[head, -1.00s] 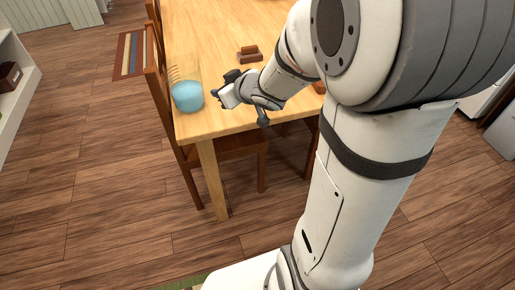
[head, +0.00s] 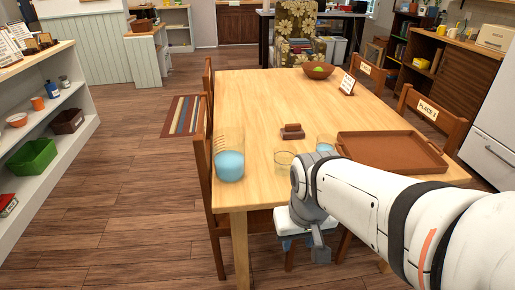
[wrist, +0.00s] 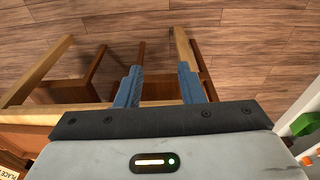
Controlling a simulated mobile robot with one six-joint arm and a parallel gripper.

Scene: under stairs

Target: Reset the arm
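My arm reaches in from the lower right in the head view. My gripper (head: 304,246) hangs at its end, in front of the table's near edge and pointing downward. In the wrist view my gripper (wrist: 160,88) shows two blue fingers well apart with nothing held between them. Behind the fingers are floor and wooden chair or table parts.
The table (head: 260,95) bears a pitcher of blue liquid (head: 229,165) near its left corner, a glass (head: 284,161), a glass with blue content (head: 325,143), brown blocks (head: 292,131) and a brown tray (head: 390,151). Shelves (head: 70,125) stand left; floor (head: 140,190) between is clear.

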